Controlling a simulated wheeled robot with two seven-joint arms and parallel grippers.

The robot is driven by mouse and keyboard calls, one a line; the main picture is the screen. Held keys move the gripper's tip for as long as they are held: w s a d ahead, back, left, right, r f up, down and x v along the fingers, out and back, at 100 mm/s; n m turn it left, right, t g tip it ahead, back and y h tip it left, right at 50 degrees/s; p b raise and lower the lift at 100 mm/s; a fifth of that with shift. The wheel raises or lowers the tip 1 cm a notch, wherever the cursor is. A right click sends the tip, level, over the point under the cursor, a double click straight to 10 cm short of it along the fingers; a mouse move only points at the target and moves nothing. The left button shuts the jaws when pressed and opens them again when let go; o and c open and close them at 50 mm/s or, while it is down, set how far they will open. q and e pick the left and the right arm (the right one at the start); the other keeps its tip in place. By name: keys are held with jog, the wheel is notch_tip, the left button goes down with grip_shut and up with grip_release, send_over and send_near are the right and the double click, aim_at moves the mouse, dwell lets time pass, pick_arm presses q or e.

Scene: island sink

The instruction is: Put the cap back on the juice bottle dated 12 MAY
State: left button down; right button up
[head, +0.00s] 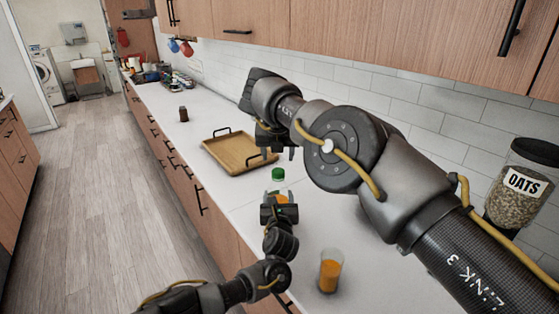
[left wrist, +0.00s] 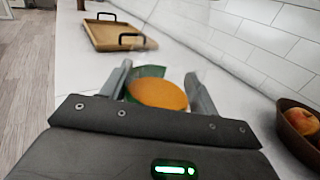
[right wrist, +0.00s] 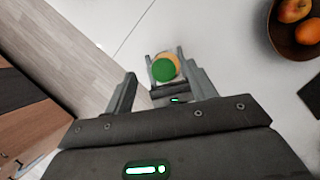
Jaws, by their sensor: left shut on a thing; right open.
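The juice bottle (head: 281,198), clear with orange juice, stands between the fingers of my left gripper (head: 278,205), which is shut on it. In the left wrist view the orange juice (left wrist: 158,95) shows between the fingers, with a green patch behind it. The green cap (head: 278,174) is at the bottle's top; from above, the cap (right wrist: 164,71) covers part of the orange. I cannot tell whether it is fully seated. My right gripper (head: 275,151) is open and empty above the cap, its fingers (right wrist: 160,85) apart. No date is readable.
A wooden tray (head: 237,154) with black handles lies behind the bottle. A glass of orange juice (head: 330,272) stands nearer, and an oats jar (head: 522,188) at right. A fruit bowl (right wrist: 283,35) shows in the right wrist view. My right arm hides part of the counter.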

pick_arm(q)
jog(key=shift+w, duration=0.1)
pick_arm(e)
jog(key=shift+o, duration=0.7)
jog(key=shift+w, duration=0.1)
jog(key=o, duration=0.4)
jog(key=v, duration=1.2)
pick_arm(q)
jog(key=shift+c, duration=1.5)
grip_release()
jog(key=shift+s, duration=0.2)
